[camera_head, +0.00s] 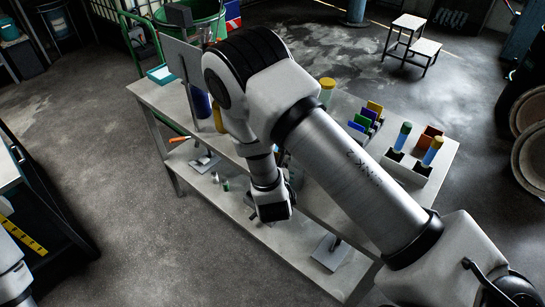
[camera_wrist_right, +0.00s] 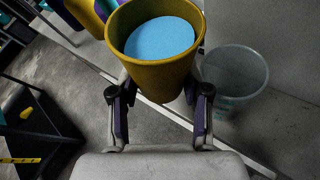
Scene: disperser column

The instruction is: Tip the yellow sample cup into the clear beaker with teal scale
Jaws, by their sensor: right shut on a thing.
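In the right wrist view my right gripper (camera_wrist_right: 160,92) is shut on the yellow sample cup (camera_wrist_right: 160,74), one finger on each side. The cup's open mouth faces the camera, and light blue contents (camera_wrist_right: 159,38) show inside. A clear beaker (camera_wrist_right: 236,84) stands just right of the cup in that view, its mouth open. Faint marks show low on it, but I cannot read a scale. In the head view my right arm crosses the middle and hides much of the bench; I cannot make out the gripper or beaker there. My left gripper is out of view.
A grey bench (camera_head: 152,97) with a lower shelf runs under my right arm. White racks (camera_head: 408,168) with colored tubes stand at its right end, near colored blocks (camera_head: 368,117). A blue container (camera_head: 200,104) is at the left. A step stool (camera_head: 411,38) stands behind.

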